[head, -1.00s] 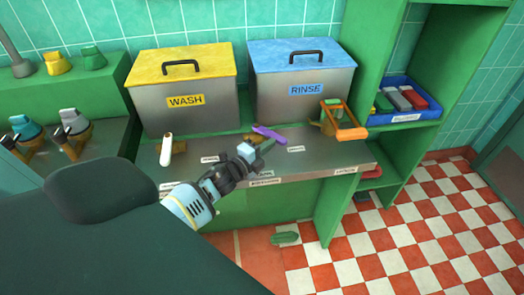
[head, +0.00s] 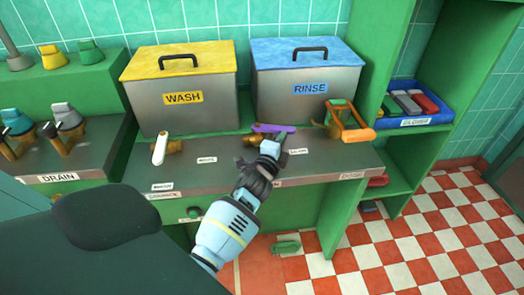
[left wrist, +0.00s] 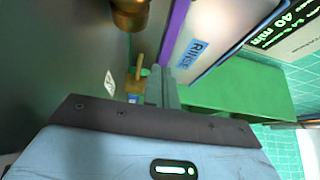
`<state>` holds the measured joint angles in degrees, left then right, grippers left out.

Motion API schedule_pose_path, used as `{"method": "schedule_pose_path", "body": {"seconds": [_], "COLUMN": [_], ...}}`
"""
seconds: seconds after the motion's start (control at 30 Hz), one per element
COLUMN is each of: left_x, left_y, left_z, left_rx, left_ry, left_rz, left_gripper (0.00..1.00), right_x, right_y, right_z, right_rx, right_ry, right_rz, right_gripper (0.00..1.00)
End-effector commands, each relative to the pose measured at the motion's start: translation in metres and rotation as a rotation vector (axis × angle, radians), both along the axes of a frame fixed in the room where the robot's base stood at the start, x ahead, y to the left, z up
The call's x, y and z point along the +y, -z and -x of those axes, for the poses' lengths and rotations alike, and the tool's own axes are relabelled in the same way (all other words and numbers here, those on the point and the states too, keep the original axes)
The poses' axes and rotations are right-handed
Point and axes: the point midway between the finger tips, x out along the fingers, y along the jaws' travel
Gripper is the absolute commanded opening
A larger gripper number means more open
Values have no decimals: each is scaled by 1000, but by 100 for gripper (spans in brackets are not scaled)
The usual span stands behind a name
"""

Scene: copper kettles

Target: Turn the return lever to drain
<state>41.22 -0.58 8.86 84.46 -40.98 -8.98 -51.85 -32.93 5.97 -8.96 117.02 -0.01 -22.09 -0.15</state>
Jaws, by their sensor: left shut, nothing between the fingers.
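A purple lever (head: 276,128) on a brass valve (head: 257,143) lies nearly level across the counter in front of the RINSE tank. A white lever (head: 159,148) on another brass valve points toward the front. The small labels beside the levers are too blurred to tell which is the return lever. My left gripper (head: 270,147) is shut and empty, right at the front of the purple lever; whether it touches is unclear. In the left wrist view, the fingers (left wrist: 161,88) are together, below the purple lever (left wrist: 175,38) in the picture. My right gripper is not in view.
The WASH tank (head: 185,110) and RINSE tank (head: 305,100) stand behind the levers. An orange-handled fitting (head: 350,122) sits to the right. A blue crate (head: 418,112) is on the shelf. Several taps stand at the left above a DRAIN label (head: 58,178).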

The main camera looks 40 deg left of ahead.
Motion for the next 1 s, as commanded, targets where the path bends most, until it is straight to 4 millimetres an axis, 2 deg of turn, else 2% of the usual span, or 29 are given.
{"method": "schedule_pose_path", "body": {"seconds": [0.43, 1.0], "left_x": [2, 5], "left_y": [1, -1], "left_z": [-18, -27], "left_rx": [0, -3], "left_ry": [-26, -26], "left_rz": [-2, -2], "left_gripper": [0, 0], "right_x": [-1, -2], "right_y": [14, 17], "right_z": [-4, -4], "right_rx": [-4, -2], "right_ry": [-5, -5], "right_rz": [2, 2], "right_gripper": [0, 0]}}
